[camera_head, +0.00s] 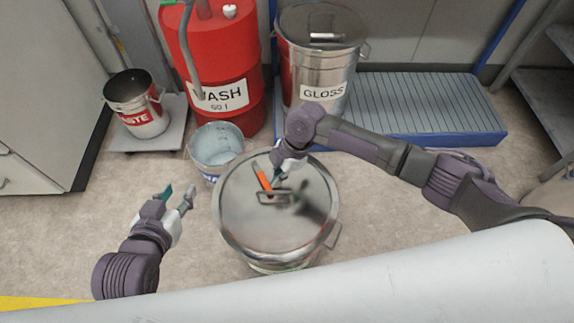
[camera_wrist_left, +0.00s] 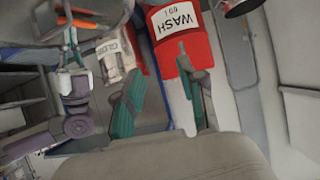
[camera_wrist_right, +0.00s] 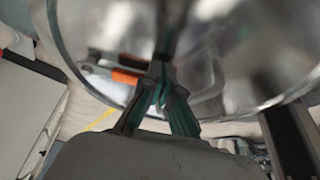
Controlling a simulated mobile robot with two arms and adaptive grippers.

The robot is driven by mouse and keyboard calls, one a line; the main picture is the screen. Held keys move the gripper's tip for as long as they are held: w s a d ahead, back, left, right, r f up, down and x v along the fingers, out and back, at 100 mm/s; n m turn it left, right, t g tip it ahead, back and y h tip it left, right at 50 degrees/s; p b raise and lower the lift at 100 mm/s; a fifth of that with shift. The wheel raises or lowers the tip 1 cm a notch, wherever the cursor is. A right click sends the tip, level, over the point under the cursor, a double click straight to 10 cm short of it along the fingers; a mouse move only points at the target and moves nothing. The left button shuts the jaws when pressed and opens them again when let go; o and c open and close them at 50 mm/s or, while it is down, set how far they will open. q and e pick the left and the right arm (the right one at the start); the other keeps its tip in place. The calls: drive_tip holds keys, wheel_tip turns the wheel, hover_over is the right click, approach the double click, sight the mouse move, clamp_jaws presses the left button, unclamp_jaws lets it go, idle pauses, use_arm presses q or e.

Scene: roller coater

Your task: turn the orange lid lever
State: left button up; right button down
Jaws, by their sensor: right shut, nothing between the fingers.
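The orange lever (camera_head: 263,177) sits on the shiny metal lid (camera_head: 250,225) of a drum in the middle of the head view. It joins a dark metal bracket (camera_head: 277,197). The lever also shows in the right wrist view (camera_wrist_right: 126,76), just left of the fingertips. My right gripper (camera_head: 278,178) is shut and empty, at the lid close beside the lever; I cannot tell whether it touches. Its fingertips meet in the right wrist view (camera_wrist_right: 162,72). My left gripper (camera_head: 177,194) is open and empty, left of the drum. Its parted fingers show in the left wrist view (camera_wrist_left: 160,70).
A grey-blue bucket (camera_head: 217,147) stands behind the lidded drum. A red WASH drum (camera_head: 222,60), a metal GLOSS drum (camera_head: 322,60) and a WASTE bin (camera_head: 137,103) stand further back. A blue-edged platform (camera_head: 430,103) lies at the back right. Floor left of the drum is clear.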

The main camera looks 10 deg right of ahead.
use_arm(q)
drive_tip(key=s+a+f+g+y+p, duration=0.1)
drive_tip(key=s+a+f+g, duration=0.2)
drive_tip(key=s, duration=0.6)
drive_tip(key=shift+f+g+y+p, duration=0.3)
drive_tip(key=shift+f+g+p, duration=0.1)
drive_tip(key=shift+f+g, duration=1.1)
drive_tip(key=shift+a+r, duration=0.1)
drive_tip(key=shift+w, duration=0.15)
